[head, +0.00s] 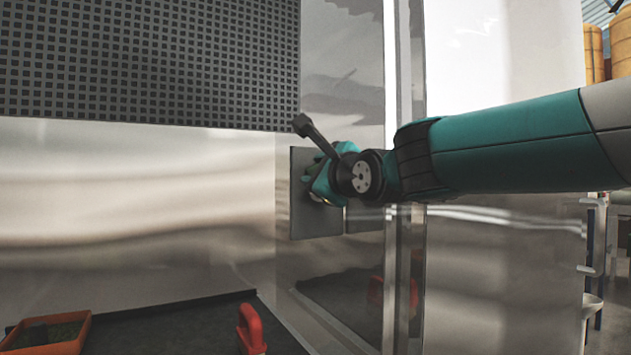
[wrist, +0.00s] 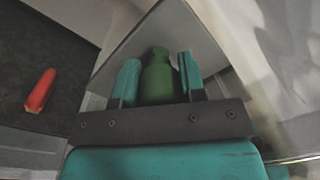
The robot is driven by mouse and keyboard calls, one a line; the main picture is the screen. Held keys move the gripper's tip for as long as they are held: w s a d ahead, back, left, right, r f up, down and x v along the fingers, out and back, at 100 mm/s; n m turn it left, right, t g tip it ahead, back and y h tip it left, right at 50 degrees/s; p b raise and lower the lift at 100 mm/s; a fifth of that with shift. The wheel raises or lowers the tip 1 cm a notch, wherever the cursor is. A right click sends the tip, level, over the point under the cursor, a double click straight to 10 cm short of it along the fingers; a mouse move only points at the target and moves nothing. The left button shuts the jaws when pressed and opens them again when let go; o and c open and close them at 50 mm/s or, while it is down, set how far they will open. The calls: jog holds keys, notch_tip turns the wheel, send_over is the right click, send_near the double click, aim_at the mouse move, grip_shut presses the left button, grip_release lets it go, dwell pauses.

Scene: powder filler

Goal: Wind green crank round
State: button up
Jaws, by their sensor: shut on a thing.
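The green crank (wrist: 158,78) shows in the wrist view between the two teal fingers of my gripper (wrist: 158,80). My gripper is shut on it, and its rounded top sticks up past the fingers. In the head view my gripper (head: 322,185) is at the grey plate (head: 312,222) on the shiny metal wall. There my own wrist hides most of the crank, so its angle cannot be told.
A red handle (head: 251,328) stands on the dark surface (head: 165,325) below; it also shows in the wrist view (wrist: 40,90). An orange tray (head: 62,340) with green contents is at the lower left. A metal post (head: 404,290) stands right of the plate.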

jog(key=shift+w+d+r+m, duration=0.15)
jog(key=shift+d+r+m, duration=0.15)
jog(key=shift+m, duration=0.2)
jog(key=o, duration=0.9)
jog(key=shift+f, duration=0.1)
jog(key=shift+f, duration=0.1)
jog(key=b+v, duration=0.4)
jog(key=v, duration=1.3)
jog(key=shift+s+b, duration=0.25)
jog(key=shift+b, duration=0.1)
